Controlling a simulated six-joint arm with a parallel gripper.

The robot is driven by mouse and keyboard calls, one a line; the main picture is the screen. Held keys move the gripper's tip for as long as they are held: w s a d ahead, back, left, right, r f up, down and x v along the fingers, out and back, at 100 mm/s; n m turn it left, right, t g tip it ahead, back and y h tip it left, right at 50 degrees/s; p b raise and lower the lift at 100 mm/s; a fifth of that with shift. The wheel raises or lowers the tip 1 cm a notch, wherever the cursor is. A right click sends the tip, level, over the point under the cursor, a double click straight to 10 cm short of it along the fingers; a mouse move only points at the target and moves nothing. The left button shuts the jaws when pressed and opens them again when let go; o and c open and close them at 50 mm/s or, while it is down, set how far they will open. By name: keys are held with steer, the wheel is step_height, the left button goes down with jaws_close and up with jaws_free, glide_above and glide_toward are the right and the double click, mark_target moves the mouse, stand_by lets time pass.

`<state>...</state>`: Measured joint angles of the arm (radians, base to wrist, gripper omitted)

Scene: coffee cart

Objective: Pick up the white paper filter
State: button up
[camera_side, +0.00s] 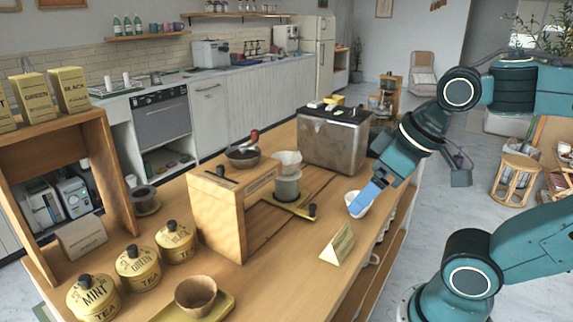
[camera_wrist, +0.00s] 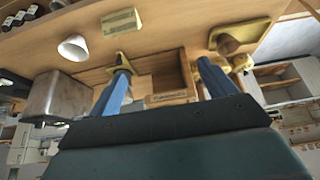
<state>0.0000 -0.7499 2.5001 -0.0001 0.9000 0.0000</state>
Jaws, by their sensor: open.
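The white paper filter (camera_side: 361,212), a flared cone shape, stands open side up near the counter's right edge. In the side view the blue fingers of my gripper (camera_side: 367,197) overlap it and hide part of it. In the wrist view the filter (camera_wrist: 73,48) is at the upper left, outside the finger gap and apart from the fingers. My gripper (camera_wrist: 163,63) is open, with nothing between its fingertips. I cannot tell its exact height above the counter.
A metal box machine (camera_side: 333,138) stands behind the filter. A white cone (camera_side: 287,158) sits on a grey vessel (camera_side: 286,188) on a yellow tray. A wooden stand (camera_side: 218,215) and a small sign (camera_side: 338,244) are nearby. Bare counter lies between sign and filter.

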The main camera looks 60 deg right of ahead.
steer(key=shift+o, duration=0.6)
steer(key=shift+w+d, duration=0.1)
steer(key=w+d+f+m+g+h, duration=0.1)
steer(key=w+d+f+m+g, duration=0.15)
steer(key=w+d+m, duration=0.85)
steer(key=d+f+m+g, duration=0.1)
steer(key=d+f+m, duration=0.2)
steer(key=d, duration=0.4)
steer(key=s+d+f+m+g+y, duration=0.1)
steer(key=d+f+m+g, duration=0.1)
steer(key=d, duration=0.6)
steer(key=shift+f+m, duration=0.8)
steer(key=shift+m, duration=0.1)
steer(key=shift+s+f, duration=0.1)
steer(key=shift+f, duration=4.2)
